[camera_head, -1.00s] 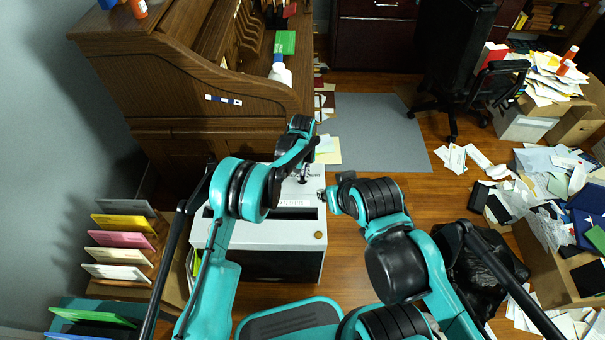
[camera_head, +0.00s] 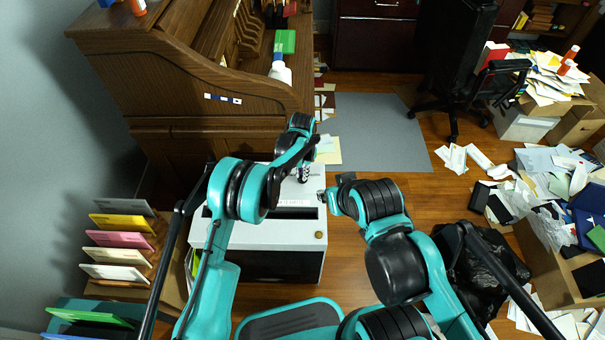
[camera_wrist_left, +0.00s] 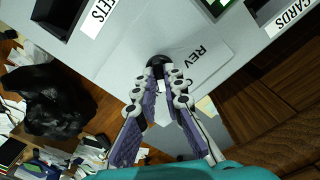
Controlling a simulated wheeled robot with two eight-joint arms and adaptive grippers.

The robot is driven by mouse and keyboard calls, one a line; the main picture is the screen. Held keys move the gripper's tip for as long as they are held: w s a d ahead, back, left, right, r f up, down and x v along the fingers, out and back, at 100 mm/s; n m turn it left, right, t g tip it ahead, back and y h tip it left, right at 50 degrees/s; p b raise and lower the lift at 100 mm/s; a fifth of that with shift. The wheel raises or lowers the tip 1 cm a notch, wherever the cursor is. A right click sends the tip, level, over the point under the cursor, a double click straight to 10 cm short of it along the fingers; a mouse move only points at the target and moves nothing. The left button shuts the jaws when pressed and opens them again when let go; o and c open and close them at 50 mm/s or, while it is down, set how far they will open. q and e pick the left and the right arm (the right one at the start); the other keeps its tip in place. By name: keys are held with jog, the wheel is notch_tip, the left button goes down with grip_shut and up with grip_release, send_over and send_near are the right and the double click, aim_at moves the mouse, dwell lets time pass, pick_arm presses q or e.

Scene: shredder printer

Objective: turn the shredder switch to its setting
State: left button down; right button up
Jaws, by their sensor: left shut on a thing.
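The shredder (camera_head: 275,236) is a pale grey box with a dark front, standing below my arms in the head view. Its black switch knob (camera_wrist_left: 158,61) shows in the left wrist view, beside a printed "REV" label (camera_wrist_left: 193,57). My left gripper (camera_wrist_left: 161,72) is shut on this knob, with one finger on each side of it. In the head view the left gripper (camera_head: 303,177) is at the shredder's far right corner, and the knob is hidden there. My right gripper (camera_head: 323,196) hangs near the shredder's right edge; its fingers are too small to read.
A wooden roll-top desk (camera_head: 190,85) stands behind the shredder. A rack of coloured folders (camera_head: 120,240) is at the left. A black bag (camera_head: 485,265) and paper-filled boxes crowd the right. The grey mat (camera_head: 385,130) is mostly clear.

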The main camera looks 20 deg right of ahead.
pick_arm(q)
jog(key=m, duration=0.4)
jog(key=shift+m, duration=0.3)
dwell(0.3)
jog(key=c, duration=1.6)
grip_release()
jog(key=shift+r, duration=0.15)
notch_tip(320, 180, up, 12)
jog(key=shift+f, duration=0.15)
